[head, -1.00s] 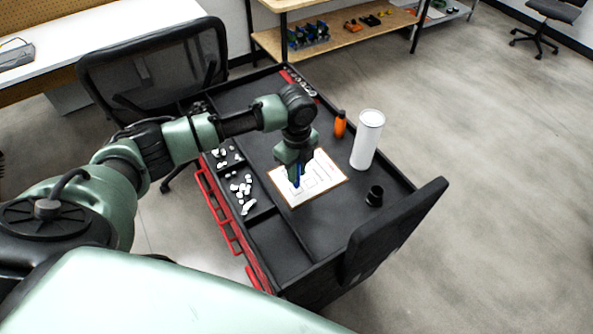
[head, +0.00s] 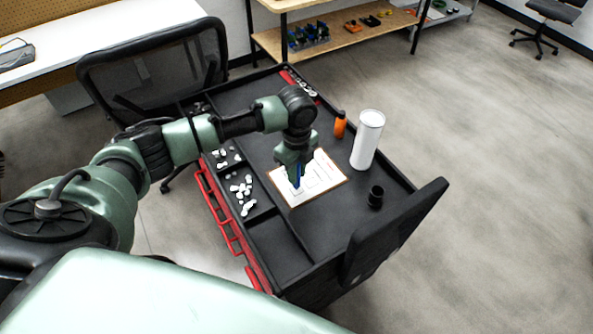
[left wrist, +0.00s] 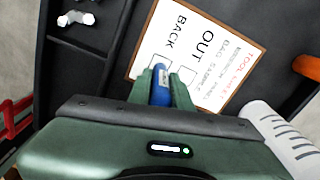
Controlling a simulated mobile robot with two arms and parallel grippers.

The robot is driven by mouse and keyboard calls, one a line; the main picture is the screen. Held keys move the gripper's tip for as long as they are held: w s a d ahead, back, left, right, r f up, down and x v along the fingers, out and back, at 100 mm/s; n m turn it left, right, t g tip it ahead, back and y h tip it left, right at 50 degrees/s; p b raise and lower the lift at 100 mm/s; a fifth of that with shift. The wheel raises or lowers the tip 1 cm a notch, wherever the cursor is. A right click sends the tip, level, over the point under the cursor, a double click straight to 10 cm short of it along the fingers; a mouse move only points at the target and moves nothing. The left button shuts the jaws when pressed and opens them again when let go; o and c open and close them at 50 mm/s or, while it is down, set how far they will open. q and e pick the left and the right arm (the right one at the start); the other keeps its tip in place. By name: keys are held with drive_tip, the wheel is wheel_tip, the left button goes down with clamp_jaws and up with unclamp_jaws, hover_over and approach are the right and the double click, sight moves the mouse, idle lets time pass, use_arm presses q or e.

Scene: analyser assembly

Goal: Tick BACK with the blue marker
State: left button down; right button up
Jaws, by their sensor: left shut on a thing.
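The blue marker (left wrist: 161,88) is held between the fingers of my left gripper (left wrist: 160,95), which is shut on it. In the head view the left gripper (head: 297,183) points down over the clipboard sheet (head: 322,179), with the blue marker showing between its fingers. In the left wrist view the sheet (left wrist: 205,48) shows the words BACK and OUT, each with a box by it, and red and small print to the right. The marker's tip is hidden, so I cannot tell whether it touches the paper. My right gripper is not in view.
The black cart top (head: 262,150) carries an orange bottle (head: 340,125), a white cylinder (head: 367,140) and a black cup (head: 375,196). Bins with white pieces (head: 241,188) lie left of the clipboard. A dark upright panel (head: 394,232) stands at the cart's right end.

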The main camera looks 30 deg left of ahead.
use_arm(q)
drive_tip(key=shift+f, duration=0.35)
idle(0.4)
drive_tip(key=shift+s+f, duration=0.1)
idle(1.6)
drive_tip(key=shift+p, duration=0.3)
wheel_tip(320, 180, up, 7)
drive_tip(key=p, duration=0.7)
drive_tip(key=shift+p, duration=0.35)
